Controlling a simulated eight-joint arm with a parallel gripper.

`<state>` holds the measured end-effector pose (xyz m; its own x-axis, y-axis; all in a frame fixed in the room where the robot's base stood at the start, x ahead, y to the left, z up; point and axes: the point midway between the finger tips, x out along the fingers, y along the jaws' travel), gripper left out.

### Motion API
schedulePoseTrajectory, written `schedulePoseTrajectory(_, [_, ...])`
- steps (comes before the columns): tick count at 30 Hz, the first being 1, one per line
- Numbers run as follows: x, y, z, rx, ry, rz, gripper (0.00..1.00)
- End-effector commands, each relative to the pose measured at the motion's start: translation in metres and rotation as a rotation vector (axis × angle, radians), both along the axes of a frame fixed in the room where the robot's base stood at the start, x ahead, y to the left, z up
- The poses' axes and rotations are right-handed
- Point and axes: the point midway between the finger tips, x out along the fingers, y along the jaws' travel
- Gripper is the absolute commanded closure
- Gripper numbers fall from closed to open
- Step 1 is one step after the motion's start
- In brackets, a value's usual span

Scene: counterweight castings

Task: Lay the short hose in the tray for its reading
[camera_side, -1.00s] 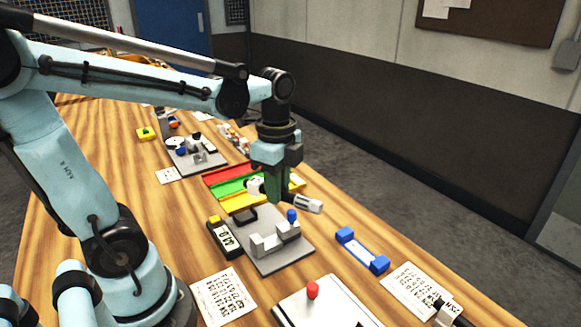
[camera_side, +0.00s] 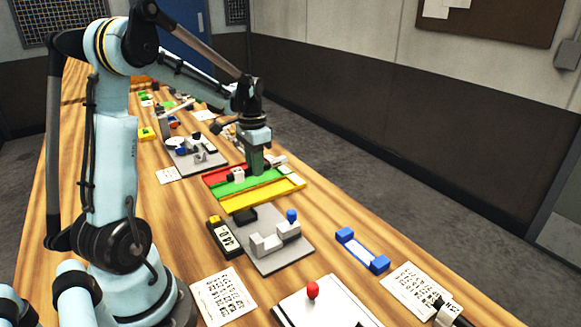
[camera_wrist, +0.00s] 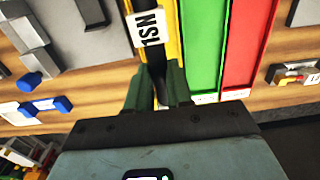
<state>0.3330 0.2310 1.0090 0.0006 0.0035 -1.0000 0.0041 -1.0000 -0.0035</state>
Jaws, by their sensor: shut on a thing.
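My gripper (camera_side: 257,170) is shut on a dark hose with a white lettered label (camera_wrist: 149,28), taken to be the short hose. In the wrist view my gripper's green fingers (camera_wrist: 159,88) close on it. The tray (camera_side: 262,195) has red, green and yellow channels. In the side view my gripper is low over the tray's far part. In the wrist view the hose lines up along the yellow channel, left of the green one (camera_wrist: 203,45). I cannot tell whether the hose touches the channel floor. White fittings of the hose (camera_side: 236,176) show beside the fingers.
A grey fixture plate with a blue knob (camera_side: 291,215) stands in front of the tray. A dark labelled device (camera_side: 223,238) is beside it. A blue-ended bar (camera_side: 362,251) lies at right. Another labelled dark hose (camera_side: 449,311) is at lower right. A second grey fixture (camera_side: 203,160) lies behind.

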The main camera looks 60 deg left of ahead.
Motion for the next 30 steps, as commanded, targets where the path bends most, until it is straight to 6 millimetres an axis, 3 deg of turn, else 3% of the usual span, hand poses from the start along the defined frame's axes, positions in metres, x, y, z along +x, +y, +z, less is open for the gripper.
schedulePoseTrajectory(8, [0.0,0.0,-0.004,-0.001,0.0,-0.003,1.0])
schedulePoseTrajectory(30, [0.0,-0.001,-0.054,0.0,0.0,-0.004,1.0])
